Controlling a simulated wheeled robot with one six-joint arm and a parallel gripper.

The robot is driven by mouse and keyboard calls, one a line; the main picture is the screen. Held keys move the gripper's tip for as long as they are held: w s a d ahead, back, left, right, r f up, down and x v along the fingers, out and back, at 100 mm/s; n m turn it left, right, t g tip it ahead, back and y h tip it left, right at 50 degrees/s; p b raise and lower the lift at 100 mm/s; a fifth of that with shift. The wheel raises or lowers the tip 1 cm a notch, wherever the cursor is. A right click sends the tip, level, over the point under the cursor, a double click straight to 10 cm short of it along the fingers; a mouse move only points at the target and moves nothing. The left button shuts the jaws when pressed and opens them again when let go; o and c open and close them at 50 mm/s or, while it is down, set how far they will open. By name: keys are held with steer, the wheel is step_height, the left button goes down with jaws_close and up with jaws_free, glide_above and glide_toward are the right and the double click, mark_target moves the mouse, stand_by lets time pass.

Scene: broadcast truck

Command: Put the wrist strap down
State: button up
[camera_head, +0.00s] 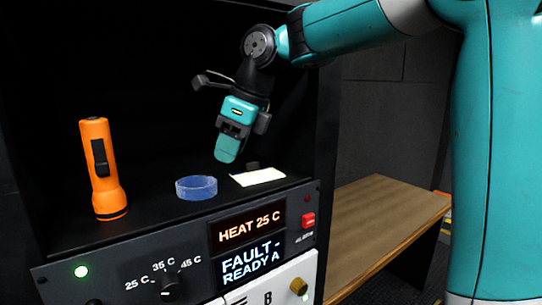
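The wrist strap looks to be the blue ring-shaped band (196,188), which lies on the dark shelf (150,215) near its front edge. My gripper (230,135) hangs over the shelf, above and to the right of the band and apart from it. No part of the gripper touches the band. The gripper's fingers are seen at a poor angle, so I cannot tell whether they are open or shut.
An orange flashlight (101,175) stands upright left of the band. Below is a control panel with a knob (170,284) and displays (249,228). A wooden bench (385,215) stands at right.

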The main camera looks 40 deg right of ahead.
steer(key=s+d, duration=0.6)
steer(key=shift+b, duration=0.35)
steer(key=s+a+f+n+g, duration=0.1)
steer(key=s+a+f+n, duration=0.3)
steer(key=n, duration=0.7)
steer(key=s+a+f+n+g, duration=0.1)
steer(key=s+a+f+n, duration=0.4)
steer(key=n, duration=0.6)
steer(key=s+a+f+n+g+y, duration=0.1)
steer(key=s+a+f+n, duration=0.4)
steer(key=n, duration=0.7)
steer(key=shift+s+a+f, duration=0.15)
steer(key=shift+s+a, duration=0.95)
steer(key=shift+s, duration=0.1)
